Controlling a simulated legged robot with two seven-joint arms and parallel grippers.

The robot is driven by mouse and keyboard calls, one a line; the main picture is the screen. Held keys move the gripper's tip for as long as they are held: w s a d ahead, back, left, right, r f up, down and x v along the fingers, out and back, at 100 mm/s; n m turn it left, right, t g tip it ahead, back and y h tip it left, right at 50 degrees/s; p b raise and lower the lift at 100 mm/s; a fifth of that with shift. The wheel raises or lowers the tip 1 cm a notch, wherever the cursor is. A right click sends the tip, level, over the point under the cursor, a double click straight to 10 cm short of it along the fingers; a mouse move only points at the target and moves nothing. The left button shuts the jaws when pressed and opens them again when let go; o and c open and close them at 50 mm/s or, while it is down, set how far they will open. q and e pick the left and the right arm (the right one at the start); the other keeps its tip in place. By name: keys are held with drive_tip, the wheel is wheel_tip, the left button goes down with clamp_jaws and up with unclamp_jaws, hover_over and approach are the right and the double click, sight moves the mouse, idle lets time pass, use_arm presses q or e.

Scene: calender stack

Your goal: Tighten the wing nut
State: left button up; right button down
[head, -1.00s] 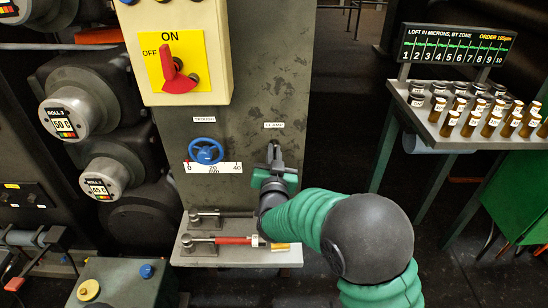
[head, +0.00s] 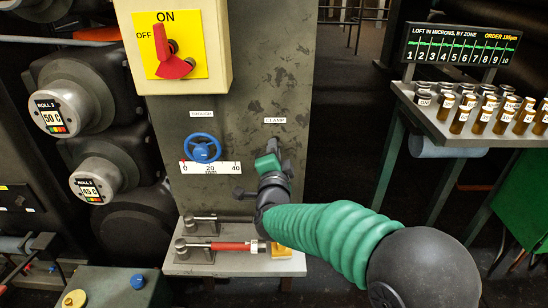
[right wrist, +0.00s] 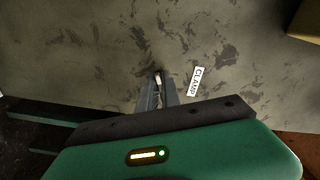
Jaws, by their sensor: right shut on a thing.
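The wing nut sits at the CLAMP label (head: 275,120) on the grey upright panel. My right gripper (head: 273,147) is at the panel just below that label, shut on the wing nut, and its fingers hide most of it. In the right wrist view, the fingers (right wrist: 158,95) close around a small pale part of the wing nut (right wrist: 158,81), beside the CLAMP label. My left gripper is not in view.
A blue handwheel (head: 202,148) above a 0–40 scale is left of my gripper. A ledge (head: 195,268) below holds a red-handled tool (head: 232,246). A switch box (head: 215,85) is above left. A rack of vials (head: 478,135) stands at the right.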

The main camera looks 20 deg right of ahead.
drive_tip(key=m+b, duration=0.2)
drive_tip(key=m, duration=0.1)
drive_tip(key=f+m+b, duration=0.1)
drive_tip(key=m+b, duration=0.2)
drive_tip(key=shift+a+b, duration=0.1)
drive_tip(key=shift+b, duration=0.25)
drive_tip(key=shift+r+m+b, duration=0.25)
drive_tip(key=shift+m+b, duration=1.15)
drive_tip(key=shift+m, duration=0.4)
drive_tip(key=c, duration=1.6)
unclamp_jaws()
drive_tip(key=shift+w+r, duration=0.1)
drive_tip(key=shift+r, duration=0.05)
drive_tip(key=shift+o, duration=0.2)
drive_tip(key=shift+r, duration=0.1)
